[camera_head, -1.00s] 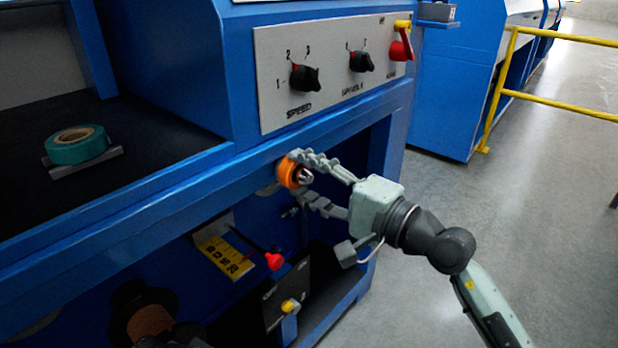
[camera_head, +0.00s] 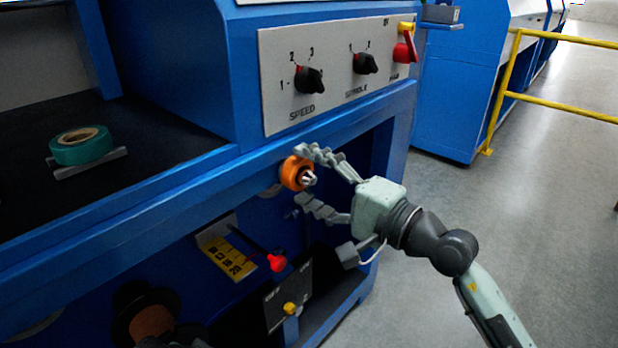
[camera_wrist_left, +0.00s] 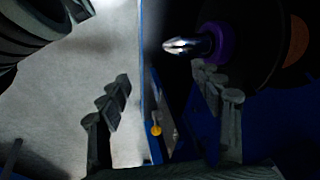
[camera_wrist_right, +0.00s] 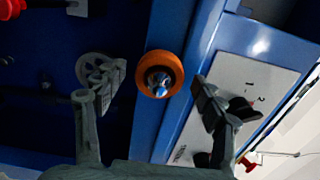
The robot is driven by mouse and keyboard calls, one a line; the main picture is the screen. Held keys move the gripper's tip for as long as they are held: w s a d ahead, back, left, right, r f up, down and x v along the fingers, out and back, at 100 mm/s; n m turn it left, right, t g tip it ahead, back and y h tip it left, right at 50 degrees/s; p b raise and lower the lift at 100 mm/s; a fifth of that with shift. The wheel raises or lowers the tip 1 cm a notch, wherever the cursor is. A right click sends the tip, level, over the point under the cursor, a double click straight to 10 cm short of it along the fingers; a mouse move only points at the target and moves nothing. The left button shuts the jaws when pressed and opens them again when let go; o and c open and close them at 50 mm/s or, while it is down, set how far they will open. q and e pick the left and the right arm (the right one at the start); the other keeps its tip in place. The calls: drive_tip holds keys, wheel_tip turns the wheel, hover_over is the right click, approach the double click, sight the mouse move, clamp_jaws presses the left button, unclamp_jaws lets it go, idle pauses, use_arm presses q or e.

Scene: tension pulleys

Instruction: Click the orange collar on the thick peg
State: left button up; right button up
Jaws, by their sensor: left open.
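The orange collar (camera_head: 292,173) sits on a peg on the blue machine's front, below the control panel. The peg's metal tip (camera_wrist_right: 158,80) pokes out through the collar's middle in the right wrist view. How far the collar is seated I cannot tell. My right gripper (camera_head: 300,173) is open, with one finger above and one below the collar. In the right wrist view the collar (camera_wrist_right: 170,60) lies between the spread fingers, apart from both. My left gripper (camera_wrist_left: 162,82) is open and empty in the left wrist view, near a purple collar (camera_wrist_left: 219,43) around a metal-tipped peg.
A control panel (camera_head: 335,100) with knobs and a red handle (camera_head: 404,50) is just above. Below are a red knob (camera_head: 277,262), a yellow scale (camera_head: 226,256) and a black-flanged brown spool (camera_head: 152,322). A teal tape roll (camera_head: 80,147) lies on the shelf. Open floor lies right.

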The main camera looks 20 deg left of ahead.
drive_tip(key=v, duration=1.2)
drive_tip(key=shift+f, duration=0.1)
